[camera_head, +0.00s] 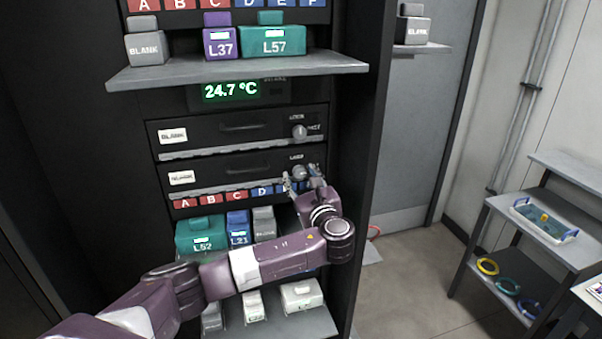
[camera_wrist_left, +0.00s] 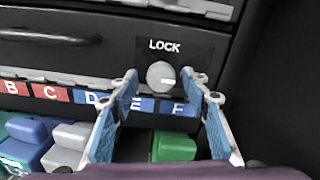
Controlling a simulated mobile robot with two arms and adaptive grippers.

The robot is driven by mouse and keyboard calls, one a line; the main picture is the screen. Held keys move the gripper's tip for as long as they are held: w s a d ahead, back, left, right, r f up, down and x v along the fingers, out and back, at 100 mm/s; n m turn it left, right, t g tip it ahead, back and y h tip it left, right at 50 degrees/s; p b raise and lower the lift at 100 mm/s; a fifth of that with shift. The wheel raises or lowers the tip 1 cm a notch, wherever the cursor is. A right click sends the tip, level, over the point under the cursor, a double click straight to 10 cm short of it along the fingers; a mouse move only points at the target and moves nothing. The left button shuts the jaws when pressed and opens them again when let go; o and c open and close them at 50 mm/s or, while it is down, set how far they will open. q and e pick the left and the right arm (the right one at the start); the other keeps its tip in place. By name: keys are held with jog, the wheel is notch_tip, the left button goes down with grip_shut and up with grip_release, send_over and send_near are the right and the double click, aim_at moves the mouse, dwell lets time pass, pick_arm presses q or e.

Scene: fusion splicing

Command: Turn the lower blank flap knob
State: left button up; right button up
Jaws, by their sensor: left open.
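The lower blank flap (camera_head: 235,172) is a dark panel with a white label at its left, below a similar upper flap. Its round grey knob (camera_head: 299,172) sits at the right end. My left gripper (camera_head: 302,180) is open in front of the knob. In the left wrist view its two blue-padded fingers (camera_wrist_left: 165,85) stand either side of the knob, with gaps visible. I cannot tell how deep the tips reach. My right gripper is in neither view.
The upper blank flap (camera_head: 235,129) has its own knob (camera_head: 299,131). A shelf (camera_head: 240,69) with labelled modules juts out above. Below the lower flap are lettered red and blue tags and modules, including a teal one (camera_head: 200,236). The cabinet's side wall (camera_head: 362,170) is close on the right.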

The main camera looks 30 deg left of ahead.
pick_arm(q)
jog(key=shift+d+r, duration=0.1)
jog(key=shift+r, duration=0.05)
jog(key=c, duration=1.2)
jog(key=shift+o, duration=0.2)
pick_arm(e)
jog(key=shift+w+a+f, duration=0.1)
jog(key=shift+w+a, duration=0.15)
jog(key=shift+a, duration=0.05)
